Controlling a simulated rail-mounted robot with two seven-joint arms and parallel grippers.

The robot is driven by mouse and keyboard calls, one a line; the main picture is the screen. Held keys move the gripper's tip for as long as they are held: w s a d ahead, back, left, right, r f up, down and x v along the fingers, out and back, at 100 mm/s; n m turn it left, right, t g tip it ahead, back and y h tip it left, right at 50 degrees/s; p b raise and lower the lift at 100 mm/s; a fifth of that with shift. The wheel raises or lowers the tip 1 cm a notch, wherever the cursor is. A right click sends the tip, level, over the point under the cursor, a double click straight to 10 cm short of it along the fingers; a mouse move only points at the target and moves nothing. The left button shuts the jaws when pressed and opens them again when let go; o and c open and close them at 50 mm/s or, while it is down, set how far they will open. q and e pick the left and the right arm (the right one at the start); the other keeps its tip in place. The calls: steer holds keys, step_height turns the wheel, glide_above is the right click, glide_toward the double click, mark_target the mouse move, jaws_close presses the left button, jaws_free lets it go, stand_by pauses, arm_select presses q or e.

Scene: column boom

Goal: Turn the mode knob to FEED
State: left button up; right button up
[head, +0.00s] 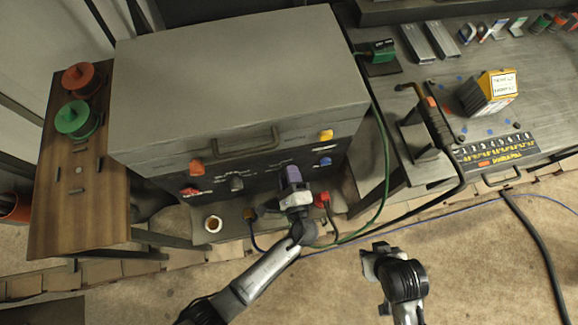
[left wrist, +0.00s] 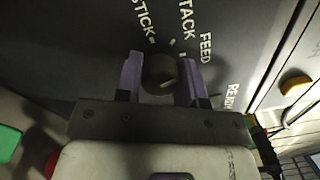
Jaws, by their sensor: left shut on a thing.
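The mode knob (left wrist: 158,73) is a dark round knob on the dark front panel, seen in the left wrist view. The words STICK, TACK and FEED stand on the panel around it, with FEED to its upper right. A pale mark shows on the knob's lower right part; I cannot tell for sure which word it selects. My left gripper (left wrist: 162,78) has its two purple fingers on either side of the knob and is shut on it. In the head view my left gripper (head: 290,176) covers the knob. My right gripper (head: 374,262) hangs apart over the floor; its jaws are unclear.
The grey machine box (head: 230,85) carries orange, red, yellow and blue controls on its front. A red plug (head: 322,199) and cables are close below my left gripper. A torch stand (head: 417,138) is on the metal bench at right. A wooden cart (head: 60,190) stands left.

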arm_select(q)
steer(key=m+p, duration=0.1)
steer(key=m, duration=0.1)
steer(key=shift+m, duration=0.3)
steer(key=shift+m+p, duration=0.5)
steer(key=o, duration=0.9)
steer(key=v, duration=1.3)
steer(key=shift+s+f+p, duration=0.1)
steer(key=shift+s+p, duration=0.2)
steer(key=shift+s, duration=0.1)
